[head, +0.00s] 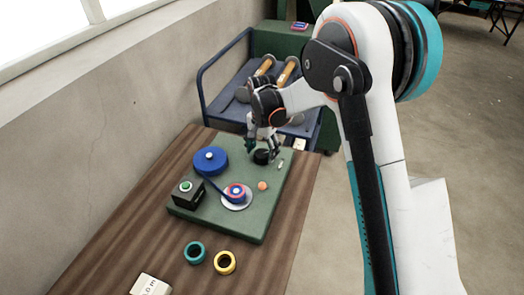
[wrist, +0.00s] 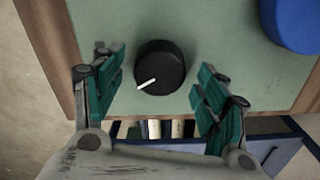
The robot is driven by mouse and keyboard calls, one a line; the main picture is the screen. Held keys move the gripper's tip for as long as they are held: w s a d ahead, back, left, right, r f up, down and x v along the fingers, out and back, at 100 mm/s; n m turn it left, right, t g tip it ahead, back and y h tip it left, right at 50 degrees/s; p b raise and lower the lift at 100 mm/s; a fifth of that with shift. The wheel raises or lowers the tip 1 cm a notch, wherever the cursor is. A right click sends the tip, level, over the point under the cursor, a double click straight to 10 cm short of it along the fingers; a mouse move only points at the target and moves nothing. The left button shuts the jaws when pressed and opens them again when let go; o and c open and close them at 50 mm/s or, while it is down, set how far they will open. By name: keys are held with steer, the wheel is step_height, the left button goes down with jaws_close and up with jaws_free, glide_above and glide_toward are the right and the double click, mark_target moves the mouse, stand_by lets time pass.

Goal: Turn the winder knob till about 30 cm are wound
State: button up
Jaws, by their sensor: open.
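The winder knob (wrist: 160,68) is a black round knob with a white pointer line. It stands on the green board (wrist: 215,60) and also shows in the head view (head: 261,157). In the wrist view the pointer aims to the lower left. My gripper (wrist: 160,85) is open, with one green-padded finger on each side of the knob and a gap on both sides. In the head view my gripper (head: 264,150) is over the far end of the board. A blue spool (head: 210,160) has a blue strip running to a blue and red reel (head: 236,193) on a white disc.
A black box with a green button (head: 186,187) and an orange button (head: 262,185) are on the board. Teal (head: 195,252) and yellow (head: 225,262) rings and a white block (head: 150,286) lie on the wooden table (head: 120,235). A blue cart (head: 225,85) stands behind.

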mark_target(263, 153)
step_height(263, 153, up, 12)
steer(key=shift+f, duration=0.2)
stand_by(0.4)
steer(key=s+d+r+n+t, duration=0.3)
steer(key=s+d+r+t, duration=0.1)
steer(key=s+d+r, duration=1)
steer(key=s+d+f+n+t, duration=0.1)
steer(key=s+d+f+n, duration=0.1)
steer(key=s, duration=0.6)
steer(key=s+d+f+n+t, duration=0.2)
steer(key=s+d, duration=0.1)
steer(key=s, duration=0.6)
steer(key=shift+d+f, duration=0.15)
steer(key=shift+d, duration=0.05)
